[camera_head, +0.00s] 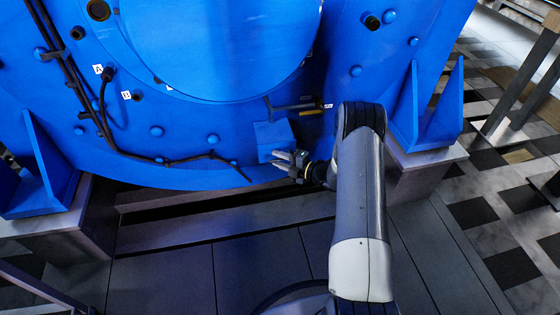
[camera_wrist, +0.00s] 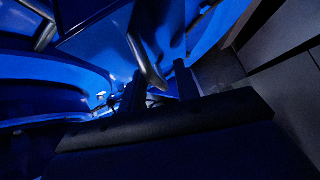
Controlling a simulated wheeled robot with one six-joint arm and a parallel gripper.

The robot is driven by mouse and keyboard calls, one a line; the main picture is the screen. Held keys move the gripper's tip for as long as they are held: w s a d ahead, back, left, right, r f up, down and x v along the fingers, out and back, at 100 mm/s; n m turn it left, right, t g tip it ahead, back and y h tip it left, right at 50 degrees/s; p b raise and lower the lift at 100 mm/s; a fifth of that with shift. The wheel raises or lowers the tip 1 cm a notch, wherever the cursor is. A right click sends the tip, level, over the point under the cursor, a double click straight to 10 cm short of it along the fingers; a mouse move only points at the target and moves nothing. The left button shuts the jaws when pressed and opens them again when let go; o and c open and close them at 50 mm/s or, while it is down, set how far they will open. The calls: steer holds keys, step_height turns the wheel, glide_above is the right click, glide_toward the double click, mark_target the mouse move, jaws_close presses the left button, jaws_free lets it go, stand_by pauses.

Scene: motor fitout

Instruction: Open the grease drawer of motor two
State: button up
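The motor's big blue housing (camera_head: 200,115) fills the upper head view. A small blue box (camera_head: 272,136), which looks like the grease drawer, juts from its lower face. My gripper (camera_head: 284,160) is at the lower edge of this box, reaching in from the right. In the wrist view my gripper's two dark fingers (camera_wrist: 158,88) stand apart. A curved metal bar (camera_wrist: 147,62), apparently a handle, runs down from the blue box (camera_wrist: 105,45) to between the fingers. The fingers do not visibly close on it; the contact is too dark to tell. The drawer looks shut.
A metal lever (camera_head: 295,106) with a yellowish end sits just above the box. A black cable (camera_head: 130,153) runs along the housing at left. Blue feet (camera_head: 440,110) stand on grey blocks (camera_head: 425,160).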

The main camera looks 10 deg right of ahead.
steer(key=shift+c, duration=0.3)
jaws_close()
stand_by(0.3)
